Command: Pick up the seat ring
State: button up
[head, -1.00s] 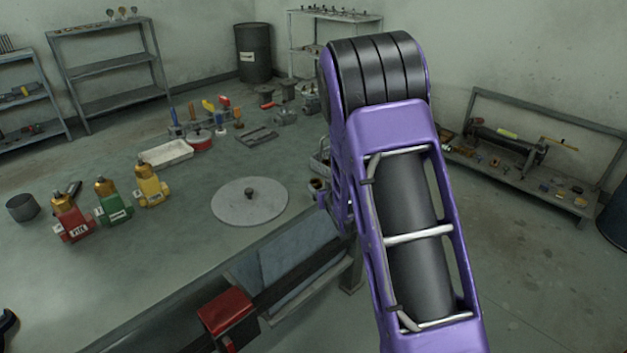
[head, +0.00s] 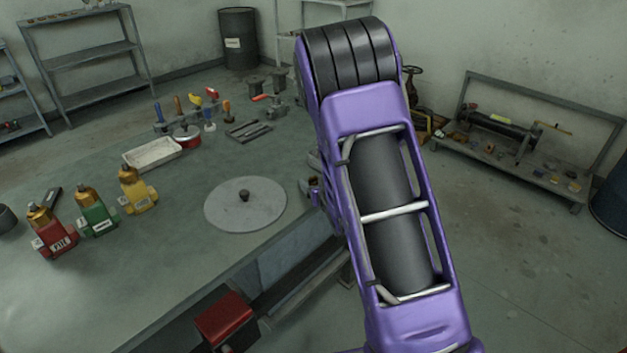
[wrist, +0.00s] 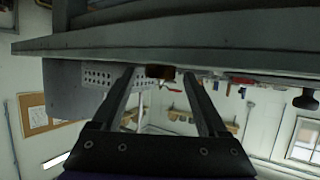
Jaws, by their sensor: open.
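I cannot make out the seat ring for certain in either view; it may be hidden behind my arm in the head view. My gripper (wrist: 160,78) shows in the wrist view with its two dark fingers apart and nothing held between them. In the head view my purple arm hides the gripper. A round grey plate (head: 246,211) with a dark knob lies on the workbench (head: 120,285).
Red (head: 53,232), green (head: 96,213) and yellow (head: 137,191) bottles stand at the bench's left. A white tray (head: 151,154), red tin (head: 187,137) and upright tools lie farther back. A low rack (head: 520,160) stands right.

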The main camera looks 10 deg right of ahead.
jog(key=shift+c, duration=0.2)
grip_shut()
